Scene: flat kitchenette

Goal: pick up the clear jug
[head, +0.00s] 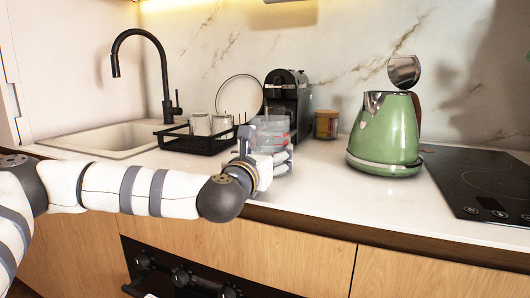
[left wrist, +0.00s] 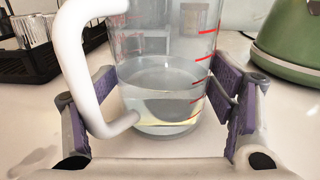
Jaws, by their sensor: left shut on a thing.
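The clear jug (head: 272,128) stands on the white counter in front of the black coffee machine. It has red markings and a white handle. In the left wrist view the jug (left wrist: 165,95) fills the middle, with its handle to the left and some liquid in its lower part. My left gripper (head: 270,158) reaches it from the front. In the left wrist view the purple-padded fingers lie on either side of the jug, shut on it. The jug looks upright; I cannot tell whether its base is off the counter. My right gripper is not in view.
A green kettle (head: 386,135) stands to the right, beside a black hob (head: 480,180). A black dish rack (head: 190,143) with glasses and a plate is on the left, near the sink (head: 95,140). A small brown jar (head: 326,124) stands behind. The counter between jug and kettle is clear.

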